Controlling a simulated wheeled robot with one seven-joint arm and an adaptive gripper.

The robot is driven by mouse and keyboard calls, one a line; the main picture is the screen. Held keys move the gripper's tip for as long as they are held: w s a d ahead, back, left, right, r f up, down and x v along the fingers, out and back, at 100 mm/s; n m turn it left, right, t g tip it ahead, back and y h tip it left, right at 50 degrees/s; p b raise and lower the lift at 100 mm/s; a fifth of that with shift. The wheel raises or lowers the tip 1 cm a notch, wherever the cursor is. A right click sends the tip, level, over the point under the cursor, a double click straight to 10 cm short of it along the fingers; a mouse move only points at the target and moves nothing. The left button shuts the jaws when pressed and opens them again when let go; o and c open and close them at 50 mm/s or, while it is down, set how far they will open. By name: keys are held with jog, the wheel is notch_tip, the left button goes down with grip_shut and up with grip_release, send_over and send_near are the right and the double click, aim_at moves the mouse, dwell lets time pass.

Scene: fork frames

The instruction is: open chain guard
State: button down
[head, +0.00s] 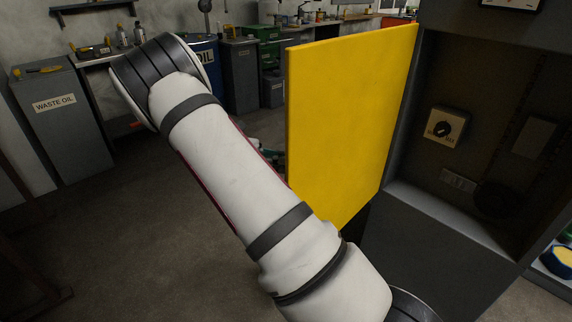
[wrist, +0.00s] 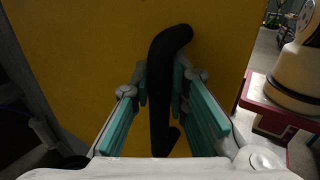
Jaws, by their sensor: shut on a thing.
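The chain guard is a flat yellow door panel (head: 345,120) that stands swung out from a dark grey cabinet (head: 425,235), whose inside shows. In the wrist view the yellow panel (wrist: 90,55) fills the background and bears a black handle (wrist: 165,50). My gripper (wrist: 163,88), with teal finger pads, is shut on the black handle, one finger on each side. In the head view my white arm crosses in front, and the handle and most of my gripper are hidden behind the panel and arm.
Inside the cabinet is a rotary switch (head: 445,130). At the back left are a grey waste oil bin (head: 58,125), a blue oil drum (head: 205,68) and a workbench with bottles. Open floor (head: 130,240) lies left of my arm. A shelf edge (head: 553,285) is at the lower right.

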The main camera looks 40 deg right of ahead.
jog(key=shift+w+r, duration=0.25)
jog(key=shift+w, duration=0.1)
jog(key=c, duration=1.5)
grip_release()
jog(key=shift+d, duration=0.1)
jog(key=shift+c, duration=0.2)
jog(key=v, duration=1.2)
jog(key=shift+f, duration=0.2)
jog(key=shift+d, duration=0.1)
